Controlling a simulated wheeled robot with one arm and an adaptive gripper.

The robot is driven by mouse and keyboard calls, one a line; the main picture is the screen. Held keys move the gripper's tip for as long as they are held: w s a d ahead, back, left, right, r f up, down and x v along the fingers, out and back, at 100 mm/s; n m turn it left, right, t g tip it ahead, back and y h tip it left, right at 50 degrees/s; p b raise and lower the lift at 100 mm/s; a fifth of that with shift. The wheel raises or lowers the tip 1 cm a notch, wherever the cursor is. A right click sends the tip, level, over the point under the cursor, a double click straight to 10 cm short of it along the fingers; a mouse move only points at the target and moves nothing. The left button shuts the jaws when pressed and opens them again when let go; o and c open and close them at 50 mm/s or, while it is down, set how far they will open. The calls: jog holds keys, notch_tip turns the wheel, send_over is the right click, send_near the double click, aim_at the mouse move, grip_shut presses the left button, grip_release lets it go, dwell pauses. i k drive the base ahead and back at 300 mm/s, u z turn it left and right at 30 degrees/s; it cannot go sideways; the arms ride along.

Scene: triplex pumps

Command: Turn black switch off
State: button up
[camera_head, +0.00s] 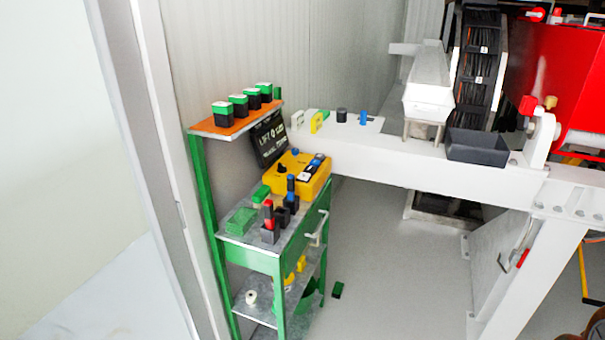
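Two dark items could be the black switch, and I cannot tell which. One is a short black cylinder (341,115) standing upright on the white plate on the beam, between a yellow-and-white piece (316,122) and a blue piece (364,117). The other is a small black knob (282,168) on top of the yellow box (310,186), which lies on the green cart. Both are too small to tell an on or off position. My gripper is not in view.
The green cart (270,262) stands against the wall, with an orange-topped shelf (232,124) bearing several green-and-black blocks. A white beam (400,163) runs right from it, carrying a dark open bin (478,147). A white door frame is left.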

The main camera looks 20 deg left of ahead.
aim_at(282, 169)
jog(key=z, duration=0.55)
jog(key=k, duration=0.7)
jog(key=z, duration=0.85)
jog(key=k, duration=0.5)
jog(key=z, duration=0.15)
jog(key=i, duration=1.85)
jog(key=u, duration=1.5)
jog(key=i, duration=0.95)
jog(key=u, duration=2)
jog(key=i, duration=1.1)
jog(key=u, duration=0.6)
jog(key=i, duration=0.6)
